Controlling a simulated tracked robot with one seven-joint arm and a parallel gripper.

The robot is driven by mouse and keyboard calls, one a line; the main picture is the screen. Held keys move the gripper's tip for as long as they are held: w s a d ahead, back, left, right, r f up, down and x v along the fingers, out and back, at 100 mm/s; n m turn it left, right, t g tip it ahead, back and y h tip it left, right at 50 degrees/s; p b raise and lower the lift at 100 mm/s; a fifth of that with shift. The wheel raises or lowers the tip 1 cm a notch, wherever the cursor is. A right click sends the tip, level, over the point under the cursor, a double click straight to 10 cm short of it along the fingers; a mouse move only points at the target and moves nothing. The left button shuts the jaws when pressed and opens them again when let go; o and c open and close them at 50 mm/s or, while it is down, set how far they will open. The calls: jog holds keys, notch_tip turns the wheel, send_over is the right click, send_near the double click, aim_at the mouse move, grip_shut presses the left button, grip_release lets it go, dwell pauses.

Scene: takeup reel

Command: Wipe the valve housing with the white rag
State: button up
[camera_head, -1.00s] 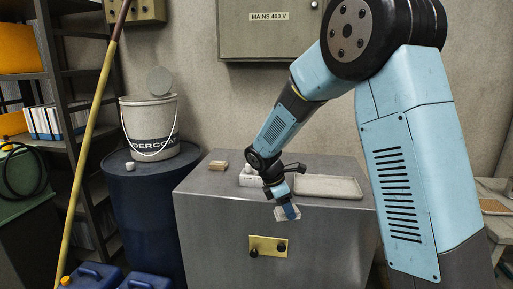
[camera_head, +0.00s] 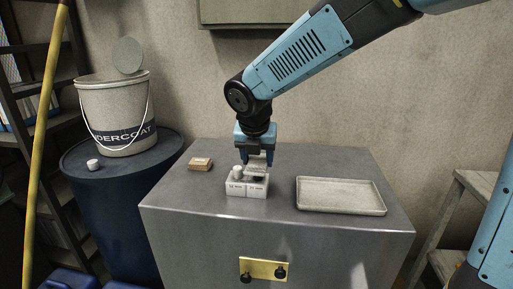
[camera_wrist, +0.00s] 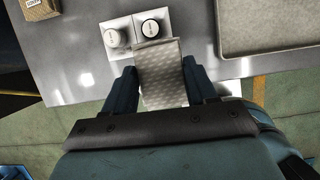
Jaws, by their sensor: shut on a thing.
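My gripper (camera_head: 257,155) points down and is shut on the white rag (camera_wrist: 160,75), a pale patterned cloth hanging between the fingers. In the head view the rag (camera_head: 259,163) shows just above the white two-part block, overlapping its right half. I cannot tell if they touch. The block (camera_head: 245,190) has small labels and stands on the grey metal box. In the wrist view two round caps (camera_wrist: 114,38) show on the block, beyond the rag. No part is clearly marked as the valve housing; the grey box (camera_head: 200,215) carries a brass plate with two black knobs (camera_head: 263,269).
A shallow grey tray (camera_head: 340,208) lies right of the block, and a small tan box (camera_head: 200,163) lies to its left. A blue drum (camera_head: 110,215) with a paint bucket (camera_head: 115,115) stands at left. The box top's front left is clear.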

jog(key=shift+w+a+f, duration=0.1)
jog(key=shift+a, duration=0.1)
notch_tip(320, 180, down, 5)
jog(key=shift+f, duration=0.15)
dwell(0.3)
jog(key=shift+f, duration=0.3)
jog(key=shift+f, duration=0.7)
jog(key=shift+f, duration=0.15)
jog(key=shift+w+r, duration=0.1)
jog(key=shift+r, duration=0.1)
dwell(1.0)
jog(key=shift+f, duration=0.1)
dwell(0.4)
jog(key=shift+a, duration=0.1)
